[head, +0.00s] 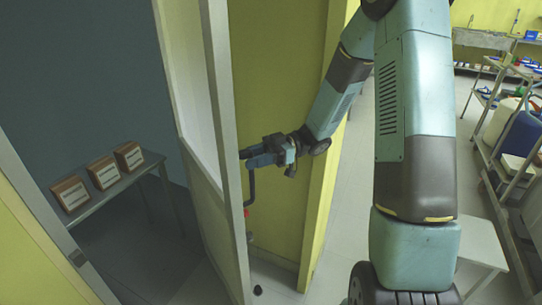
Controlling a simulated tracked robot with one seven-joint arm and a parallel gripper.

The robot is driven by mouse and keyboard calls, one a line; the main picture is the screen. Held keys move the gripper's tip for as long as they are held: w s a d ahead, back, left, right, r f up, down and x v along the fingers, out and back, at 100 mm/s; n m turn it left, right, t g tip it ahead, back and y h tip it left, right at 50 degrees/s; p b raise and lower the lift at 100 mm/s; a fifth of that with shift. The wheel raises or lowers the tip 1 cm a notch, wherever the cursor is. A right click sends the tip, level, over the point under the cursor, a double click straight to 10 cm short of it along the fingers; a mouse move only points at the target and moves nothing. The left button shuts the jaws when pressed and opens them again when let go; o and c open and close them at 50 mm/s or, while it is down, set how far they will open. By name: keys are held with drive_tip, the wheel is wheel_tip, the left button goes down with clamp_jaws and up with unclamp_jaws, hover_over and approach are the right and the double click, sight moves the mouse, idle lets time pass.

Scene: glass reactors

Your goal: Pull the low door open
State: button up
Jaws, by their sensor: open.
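The door (219,205) stands ajar, its pale panel and long upright edge showing left of my gripper. A dark bent handle (251,190) with a red part at its lower end is at the door's edge, just below my gripper. My gripper (247,158) is open and points left at the door's edge, above the handle. I cannot tell whether its fingers touch the door. The door's far face is hidden.
A door frame (40,205) with a dark latch plate stands at left. Beyond the opening, a table (125,184) bears three brown boxes (103,173). A yellow wall (285,100) is close behind my gripper. A loaded metal rack (490,150) stands at right.

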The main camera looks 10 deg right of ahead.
drive_tip(key=o, duration=0.5)
drive_tip(key=s+r, duration=0.1)
drive_tip(key=r, duration=0.1)
drive_tip(key=s+d+r, duration=0.1)
drive_tip(key=s+r, duration=0.1)
drive_tip(key=shift+s+d+r, duration=0.2)
drive_tip(key=shift+s+r, duration=0.2)
drive_tip(key=shift+s, duration=0.3)
drive_tip(key=c, duration=0.5)
drive_tip(key=s+d+r, duration=0.2)
drive_tip(key=s+r, duration=0.1)
drive_tip(key=s, duration=0.4)
drive_tip(key=shift+s+d+r, duration=0.25)
drive_tip(key=shift+s+r, duration=0.05)
drive_tip(key=shift+s, duration=0.1)
drive_tip(key=shift+c, duration=0.5)
